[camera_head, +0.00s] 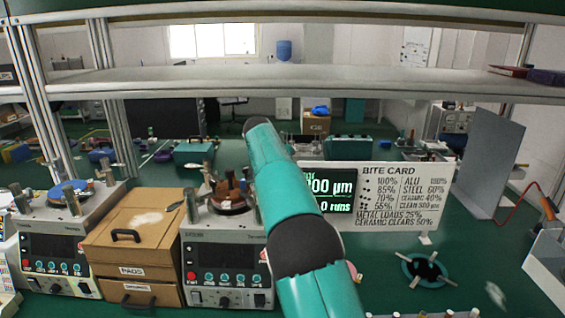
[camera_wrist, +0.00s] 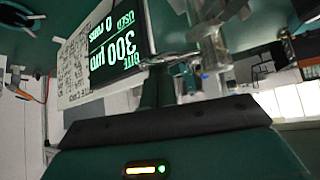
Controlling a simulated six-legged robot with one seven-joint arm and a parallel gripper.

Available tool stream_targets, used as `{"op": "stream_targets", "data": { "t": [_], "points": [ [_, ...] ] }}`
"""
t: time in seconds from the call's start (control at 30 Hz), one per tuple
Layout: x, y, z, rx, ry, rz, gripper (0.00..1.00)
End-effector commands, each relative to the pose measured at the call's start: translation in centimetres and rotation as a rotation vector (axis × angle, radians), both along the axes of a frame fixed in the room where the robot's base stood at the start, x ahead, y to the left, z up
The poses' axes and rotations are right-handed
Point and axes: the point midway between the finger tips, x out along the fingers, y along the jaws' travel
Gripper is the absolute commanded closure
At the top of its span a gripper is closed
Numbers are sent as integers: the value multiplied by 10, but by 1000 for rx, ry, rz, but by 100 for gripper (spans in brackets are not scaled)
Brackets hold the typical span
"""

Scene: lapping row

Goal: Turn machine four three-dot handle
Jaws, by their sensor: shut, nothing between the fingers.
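Two grey lapping machines stand on the green bench in the head view, one at the left (camera_head: 60,250) and one left of centre (camera_head: 225,260). Each has a dark screen, a row of buttons and metal posts on top. I cannot make out which is machine four, and no three-dot handle can be told. My teal arm rises through the middle of the head view and hides what is behind it. My gripper (camera_wrist: 170,120) shows in the wrist view as a dark bar and teal housing with a lit lamp; it is shut and empty. Its fingertips are not clear.
A cardboard drawer box (camera_head: 130,240) stands between the machines. A bite card (camera_head: 405,195) and a dark display (camera_head: 335,192) stand right of my arm; the display also fills part of the wrist view (camera_wrist: 118,42). A teal ring holder (camera_head: 427,268) lies right. A shelf (camera_head: 300,80) crosses above.

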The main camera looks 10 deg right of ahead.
Motion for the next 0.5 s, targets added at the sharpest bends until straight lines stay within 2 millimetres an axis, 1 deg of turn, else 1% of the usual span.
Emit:
{"op": "stream_targets", "data": {
  "t": [0.03,0.3,0.5],
  "points": [
    [-1,4,-1,-3,1,-40,100],
    [-9,7,-1,-3,-1,-250,100],
    [-14,12,-1,0,1,-243,100]
  ]
}}
